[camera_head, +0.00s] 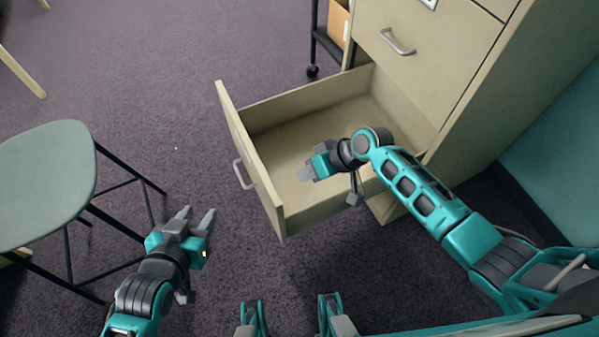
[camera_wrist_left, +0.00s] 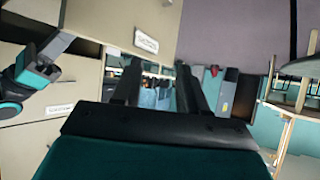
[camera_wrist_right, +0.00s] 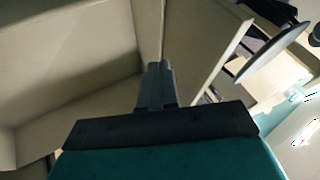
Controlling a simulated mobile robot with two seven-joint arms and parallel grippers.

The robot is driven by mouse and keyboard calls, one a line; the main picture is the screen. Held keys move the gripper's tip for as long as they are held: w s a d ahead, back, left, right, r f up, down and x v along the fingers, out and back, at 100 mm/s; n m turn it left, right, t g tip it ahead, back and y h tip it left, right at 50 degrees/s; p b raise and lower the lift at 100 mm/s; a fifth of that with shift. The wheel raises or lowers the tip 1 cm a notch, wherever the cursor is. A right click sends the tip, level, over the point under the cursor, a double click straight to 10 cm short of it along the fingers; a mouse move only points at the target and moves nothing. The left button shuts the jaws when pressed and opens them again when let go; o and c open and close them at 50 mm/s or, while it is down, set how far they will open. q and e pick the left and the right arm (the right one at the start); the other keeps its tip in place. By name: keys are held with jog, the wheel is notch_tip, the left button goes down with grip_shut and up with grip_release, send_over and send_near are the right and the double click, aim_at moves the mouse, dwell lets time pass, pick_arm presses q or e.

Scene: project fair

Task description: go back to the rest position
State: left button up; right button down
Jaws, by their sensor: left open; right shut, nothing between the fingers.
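My left gripper (camera_head: 192,222) is open and empty above the carpet, between the stool and the open drawer. In the left wrist view its two fingers (camera_wrist_left: 165,90) stand apart. My right gripper (camera_head: 304,174) is shut and empty. It is over the inside of the open drawer (camera_head: 262,178), close behind the drawer's front panel. In the right wrist view its fingers (camera_wrist_right: 157,82) are together, with the drawer walls around them. I cannot tell whether it touches the drawer.
A beige filing cabinet (camera_head: 440,60) stands at the right, its lower drawer pulled out and looking empty where visible. A stool with a grey-green seat (camera_head: 45,180) stands at the left. A dark wheeled cart (camera_head: 313,70) is at the back. Carpet between is clear.

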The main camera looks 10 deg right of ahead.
pick_arm(q)
jog(key=shift+s+a+y+p, duration=0.3)
jog(key=shift+s+a+p, duration=0.25)
jog(key=shift+a, duration=0.2)
pick_arm(e)
jog(key=v, duration=0.6)
jog(key=shift+s+r, duration=0.2)
jog(key=shift+r, duration=0.15)
pick_arm(q)
jog(key=shift+r+p, duration=0.95)
jog(key=shift+p, duration=0.1)
pick_arm(e)
jog(key=s+d+r+m+t+h, duration=0.2)
jog(key=s+d+t+h, duration=0.3)
jog(key=s, duration=0.5)
jog(key=d+t, duration=0.2)
jog(key=t, duration=0.1)
jog(key=shift+s+d+m, duration=0.15)
jog(key=shift+d+m, duration=0.05)
jog(key=shift+m, duration=0.1)
pick_arm(q)
jog(key=shift+s+d, duration=0.1)
